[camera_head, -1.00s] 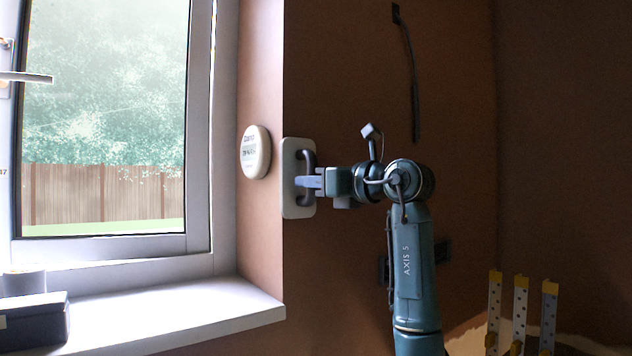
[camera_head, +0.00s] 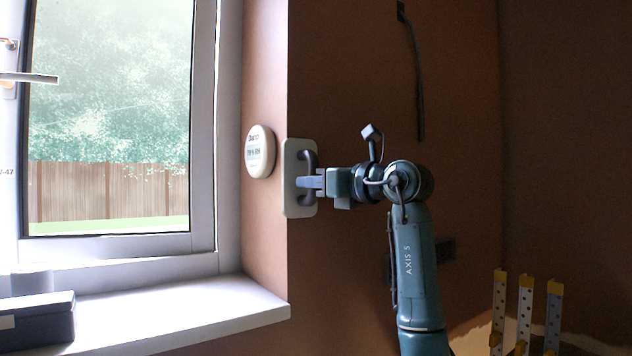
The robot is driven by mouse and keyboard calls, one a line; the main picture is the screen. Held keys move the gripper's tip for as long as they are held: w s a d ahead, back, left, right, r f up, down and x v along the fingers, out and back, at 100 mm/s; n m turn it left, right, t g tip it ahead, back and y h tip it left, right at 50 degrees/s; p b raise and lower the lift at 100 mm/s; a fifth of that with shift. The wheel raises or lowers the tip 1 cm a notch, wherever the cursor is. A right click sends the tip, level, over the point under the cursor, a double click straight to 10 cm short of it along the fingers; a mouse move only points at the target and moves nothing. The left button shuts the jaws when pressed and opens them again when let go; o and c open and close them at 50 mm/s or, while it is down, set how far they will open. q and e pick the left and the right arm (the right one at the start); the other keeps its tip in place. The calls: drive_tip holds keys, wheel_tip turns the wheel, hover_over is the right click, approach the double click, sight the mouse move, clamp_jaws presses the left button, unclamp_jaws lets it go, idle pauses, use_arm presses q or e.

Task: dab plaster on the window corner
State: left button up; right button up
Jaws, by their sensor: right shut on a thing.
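My right gripper (camera_head: 318,183) is shut on the dark handle of a plastering float (camera_head: 294,161). The float is a pale, upright rectangular plate, held at the vertical window corner (camera_head: 288,90), where the reveal meets the brown wall. The plate's face is turned away, so I cannot tell whether it touches the wall or carries plaster. The window (camera_head: 110,120) is at the left. My left gripper is not in view.
A round white device (camera_head: 260,151) is on the reveal just left of the float. The white sill (camera_head: 190,315) juts out below, with a dark box (camera_head: 36,320) on it. A cable (camera_head: 414,80) hangs from the wall. Several perforated strips (camera_head: 524,310) stand at lower right.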

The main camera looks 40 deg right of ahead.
sight(315, 204)
drive_tip(key=shift+s+f+b, duration=0.1)
drive_tip(key=shift+f+b, duration=1.45)
drive_tip(key=shift+f, duration=0.45)
drive_tip(key=shift+f+b, duration=1.45)
drive_tip(key=shift+f, duration=0.6)
drive_tip(key=shift+f+b, duration=3.25)
drive_tip(key=shift+f, duration=0.75)
drive_tip(key=r+p, duration=1.5)
drive_tip(key=r, duration=0.1)
drive_tip(key=shift+w+r+p, duration=0.2)
drive_tip(key=shift+p, duration=0.15)
drive_tip(key=shift+s+f+b, duration=0.1)
drive_tip(key=shift+f+b, duration=1.9)
drive_tip(key=shift+f, duration=0.2)
drive_tip(key=shift+f+b, duration=1.95)
drive_tip(key=shift+f, duration=0.4)
wheel_tip(315, 204, down, 7)
drive_tip(key=b, duration=0.6)
drive_tip(key=shift+b, duration=0.3)
